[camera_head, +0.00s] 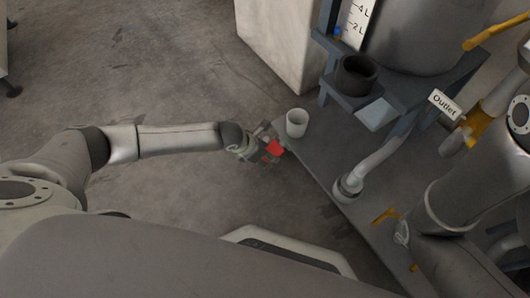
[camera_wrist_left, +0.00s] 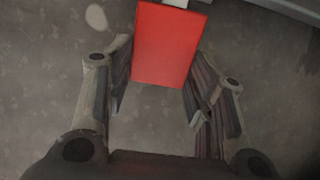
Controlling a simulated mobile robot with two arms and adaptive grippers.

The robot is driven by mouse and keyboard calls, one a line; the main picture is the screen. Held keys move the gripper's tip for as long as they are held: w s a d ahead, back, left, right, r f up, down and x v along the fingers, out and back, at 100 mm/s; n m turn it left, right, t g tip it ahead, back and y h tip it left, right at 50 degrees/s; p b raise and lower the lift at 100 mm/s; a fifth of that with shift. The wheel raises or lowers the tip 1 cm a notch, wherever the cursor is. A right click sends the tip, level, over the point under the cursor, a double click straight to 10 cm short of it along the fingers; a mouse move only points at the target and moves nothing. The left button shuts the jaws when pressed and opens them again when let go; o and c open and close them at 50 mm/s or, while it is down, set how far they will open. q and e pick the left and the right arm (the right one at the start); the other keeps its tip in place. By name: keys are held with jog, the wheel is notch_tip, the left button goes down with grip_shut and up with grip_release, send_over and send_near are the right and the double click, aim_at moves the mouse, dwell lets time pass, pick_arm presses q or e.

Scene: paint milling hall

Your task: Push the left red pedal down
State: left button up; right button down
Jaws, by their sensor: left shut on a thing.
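A red pedal (camera_head: 275,149) shows beside the edge of the grey platform, at the tip of my left arm. In the left wrist view it is a flat red plate (camera_wrist_left: 168,43) at the top middle. My left gripper (camera_head: 267,153) is at the pedal, and its fingers (camera_wrist_left: 156,88) lie on either side of the red plate, shut on it. The pedal's mounting is mostly hidden. Only one red pedal shows. I cannot make out my right gripper.
A white cup (camera_head: 297,123) stands on the platform (camera_head: 315,160) just beyond the pedal. A dark round container (camera_head: 355,76), a large grey tank (camera_head: 415,35) and an "Outlet" sign (camera_head: 444,104) are to the right.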

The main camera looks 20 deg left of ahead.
pick_arm(q)
jog(key=o, duration=1.4)
jog(key=shift+o, duration=0.2)
jog(key=v, duration=1.2)
